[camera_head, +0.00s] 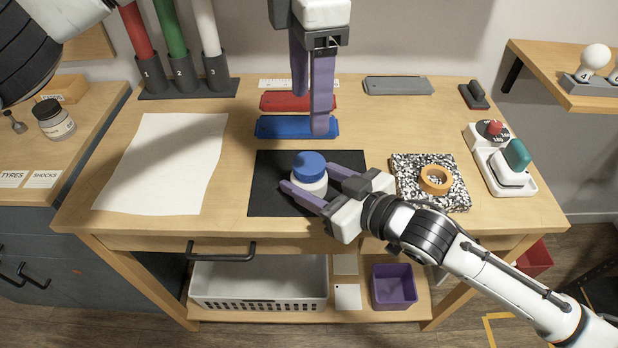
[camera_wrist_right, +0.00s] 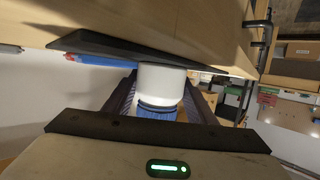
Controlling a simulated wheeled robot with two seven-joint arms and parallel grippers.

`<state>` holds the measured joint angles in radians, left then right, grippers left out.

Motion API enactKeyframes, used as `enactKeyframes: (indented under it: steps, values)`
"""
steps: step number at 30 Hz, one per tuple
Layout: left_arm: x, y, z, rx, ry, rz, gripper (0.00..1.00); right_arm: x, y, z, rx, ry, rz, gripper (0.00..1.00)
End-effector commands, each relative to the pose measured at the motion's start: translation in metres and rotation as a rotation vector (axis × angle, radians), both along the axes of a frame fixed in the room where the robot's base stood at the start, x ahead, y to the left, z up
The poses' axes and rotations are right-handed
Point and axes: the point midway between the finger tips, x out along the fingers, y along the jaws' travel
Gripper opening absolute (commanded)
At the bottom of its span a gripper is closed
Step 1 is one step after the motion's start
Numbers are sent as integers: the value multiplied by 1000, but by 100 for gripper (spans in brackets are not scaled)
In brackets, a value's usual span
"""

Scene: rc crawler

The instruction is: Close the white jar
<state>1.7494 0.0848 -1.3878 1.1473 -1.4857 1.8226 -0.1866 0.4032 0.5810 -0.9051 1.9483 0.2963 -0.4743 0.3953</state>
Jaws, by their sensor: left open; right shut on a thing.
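The white jar (camera_head: 309,186) stands upright on a black mat (camera_head: 268,186) in the middle of the table. A blue lid (camera_head: 310,164) sits on top of it; I cannot tell how tightly. My right gripper (camera_head: 312,184) is shut around the jar's body from the right. The right wrist view shows the white jar (camera_wrist_right: 162,82) between the fingers and the ribbed blue lid (camera_wrist_right: 156,111) at its end.
A blue tray (camera_head: 275,127) and a red tray (camera_head: 285,101) lie behind the mat. A speckled pad (camera_head: 405,177) with an orange ring (camera_head: 436,179) is to the right. White paper (camera_head: 165,165) lies to the left. Numbered holders (camera_head: 183,78) stand at the back left.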

Motion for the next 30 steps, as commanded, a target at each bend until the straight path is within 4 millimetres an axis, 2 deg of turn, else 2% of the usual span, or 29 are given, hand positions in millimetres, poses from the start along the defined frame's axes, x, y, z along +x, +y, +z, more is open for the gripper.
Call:
enactKeyframes:
  steps: [5, 6, 9, 20, 23, 30]
  values:
    - [0, 0, 0, 0, 0, 0, 65, 0, 0, 0, 0, 0, 0, 0]
    - [0, 0, 0, 0, 0, 0, 65, 0, 0, 0, 0, 0, 0, 54]
    - [0, 0, 0, 0, 0, 0, 65, 0, 0, 0, 0, 0, 0, 71]
    - [0, 0, 0, 0, 0, 0, 65, -3, -3, 1, -1, 1, 0, 73]
    - [0, 0, 0, 0, 0, 0, 65, -10, -11, 4, -1, 0, -1, 73]
    - [0, 0, -2, 0, -1, 1, 65, -43, -44, 17, -3, 1, -1, 73]
